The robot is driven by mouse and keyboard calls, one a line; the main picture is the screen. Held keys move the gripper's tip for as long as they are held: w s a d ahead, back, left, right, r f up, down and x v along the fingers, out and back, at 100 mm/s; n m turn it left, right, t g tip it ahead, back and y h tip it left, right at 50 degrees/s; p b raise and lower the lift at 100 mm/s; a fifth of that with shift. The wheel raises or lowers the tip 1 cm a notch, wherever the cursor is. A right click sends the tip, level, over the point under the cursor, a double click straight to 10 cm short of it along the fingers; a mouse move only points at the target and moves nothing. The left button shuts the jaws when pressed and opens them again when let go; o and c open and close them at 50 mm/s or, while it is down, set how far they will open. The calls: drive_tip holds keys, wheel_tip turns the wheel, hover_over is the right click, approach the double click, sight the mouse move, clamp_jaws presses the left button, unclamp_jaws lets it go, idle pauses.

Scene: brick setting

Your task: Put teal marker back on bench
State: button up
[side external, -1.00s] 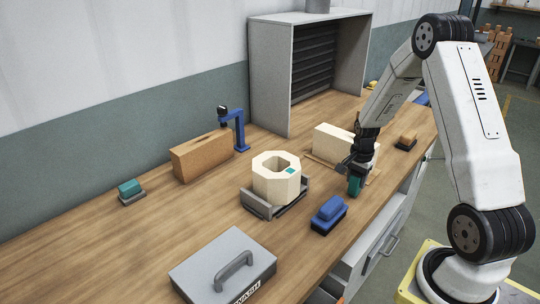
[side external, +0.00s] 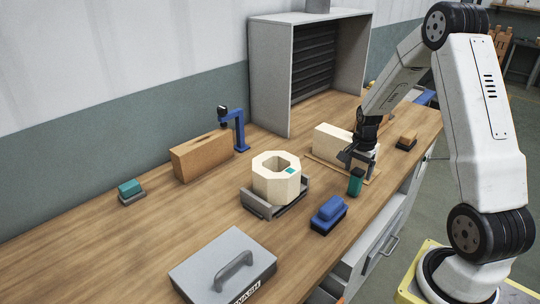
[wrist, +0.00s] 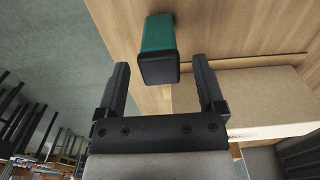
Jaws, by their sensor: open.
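The teal marker (side external: 355,183) stands upright on the wooden bench (side external: 110,236), near its front edge, in the side view. In the wrist view the teal marker (wrist: 159,48) shows its dark end just beyond the fingertips. My gripper (side external: 353,160) is open and empty, slightly above and behind the marker in the side view. In the wrist view its two fingers (wrist: 160,75) are spread wide, with a gap between them and the marker. I cannot tell whether any part touches it.
A blue block on a dark base (side external: 329,213) stands left of the marker. A cream octagonal block with a teal patch (side external: 276,185) sits in a grey holder. A cream box (side external: 335,142) is close behind my gripper. A grey case (side external: 222,267) lies at the front.

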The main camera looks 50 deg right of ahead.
wheel_tip(320, 180, up, 8)
drive_tip(key=shift+r, duration=0.2)
drive_tip(key=shift+a, duration=0.1)
idle(0.7)
drive_tip(key=shift+w+a+n, duration=0.1)
drive_tip(key=shift+a+n, duration=0.2)
drive_tip(key=shift+a, duration=0.05)
drive_tip(key=s+a+f+n+t, duration=0.1)
drive_tip(key=s+a+n, duration=0.1)
drive_tip(key=a+n, duration=0.6)
drive_tip(key=s+a+n+t, duration=0.1)
drive_tip(key=s+a+n, duration=0.2)
drive_tip(key=a+n, duration=0.6)
drive_tip(key=a, duration=0.9)
drive_tip(key=shift+f+t, duration=0.3)
drive_tip(key=shift+f, duration=0.05)
